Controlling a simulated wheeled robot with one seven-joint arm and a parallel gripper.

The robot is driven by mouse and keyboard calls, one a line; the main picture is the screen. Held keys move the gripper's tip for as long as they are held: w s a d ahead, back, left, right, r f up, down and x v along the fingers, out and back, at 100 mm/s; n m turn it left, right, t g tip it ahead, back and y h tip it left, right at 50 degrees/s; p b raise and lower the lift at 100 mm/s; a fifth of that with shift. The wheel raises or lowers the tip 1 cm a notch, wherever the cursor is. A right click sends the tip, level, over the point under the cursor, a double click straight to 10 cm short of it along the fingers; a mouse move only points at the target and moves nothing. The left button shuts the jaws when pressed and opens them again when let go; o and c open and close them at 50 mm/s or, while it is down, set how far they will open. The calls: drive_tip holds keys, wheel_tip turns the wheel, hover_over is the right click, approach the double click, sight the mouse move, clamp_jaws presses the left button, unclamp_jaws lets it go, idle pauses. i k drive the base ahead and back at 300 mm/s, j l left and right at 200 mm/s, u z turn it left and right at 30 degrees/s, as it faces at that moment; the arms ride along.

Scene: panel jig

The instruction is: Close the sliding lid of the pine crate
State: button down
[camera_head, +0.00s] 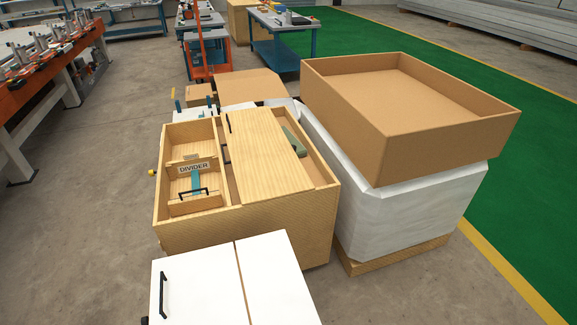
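The pine crate (245,240) stands on the floor in the middle of the head view. Its sliding lid (268,150), a pale wood panel, lies over the middle of the top. A small black handle (229,122) is near the lid's far left corner. To the left of the lid, a compartment is open and shows a divider labelled DIVIDER (194,168), a teal strip and a black wire handle. To the right of the lid, a narrow opening shows a green object (294,142), partly hidden by the lid. My gripper is not in view.
A white cabinet (205,285) with a black handle stands in front of the crate. A large open cardboard box (450,133) sits on a white wrapped load (390,205) close on the right. Cardboard boxes (250,86) lie behind. Bare floor is on the left.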

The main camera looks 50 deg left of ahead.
sight(265, 164)
drive_tip(key=i+l+u, duration=0.1)
drive_tip(key=i+u, duration=0.4)
drive_tip(key=i+l+u, duration=0.2)
drive_tip(key=i+u, duration=0.25)
drive_tip(key=i+l+u, duration=0.25)
drive_tip(key=u, duration=0.25)
drive_tip(key=i+l+u, duration=0.25)
drive_tip(key=l+u, duration=0.2)
drive_tip(key=l, duration=0.15)
drive_tip(key=i+u, duration=0.2)
drive_tip(key=u, duration=0.15)
drive_tip(key=i+l+u, duration=0.15)
drive_tip(key=u, duration=0.2)
drive_tip(key=i+l+u, duration=0.15)
drive_tip(key=u, duration=0.15)
drive_tip(key=i+u, duration=0.35)
drive_tip(key=i+l+u, duration=0.1)
drive_tip(key=u, duration=0.3)
drive_tip(key=i+l+u, duration=0.35)
drive_tip(key=j, duration=0.1)
